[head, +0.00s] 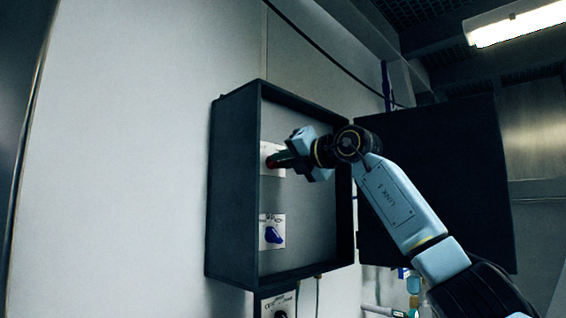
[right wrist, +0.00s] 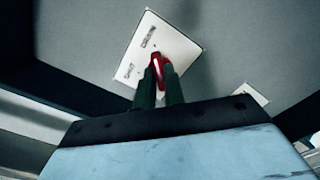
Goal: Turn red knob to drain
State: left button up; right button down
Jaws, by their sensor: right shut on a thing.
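The red knob (right wrist: 158,60) sits on a white label plate (right wrist: 139,47) with dark lettering, on the back panel inside an open dark box (head: 232,190). In the head view the plate shows at the upper part of the panel, and my gripper largely hides the knob. My right gripper (head: 272,161) reaches into the box from the right. In the right wrist view its two dark green fingers (right wrist: 160,85) are shut on the red knob, one on each side. The lettering is too blurred to read for sure. My left gripper is not in view.
A blue knob (head: 274,235) on its own plate is lower in the box. Another plate with a dial (head: 279,305) is below the box. The box's dark door (head: 440,170) stands open to the right, behind my right arm. The left wall is bare.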

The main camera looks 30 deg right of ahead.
dwell(0.5)
jog(key=c, duration=1.5)
grip_release()
jog(key=b+v, duration=0.5)
jog(key=v, duration=0.8)
jog(key=shift+s+d, duration=0.1)
jog(key=shift+s, duration=0.1)
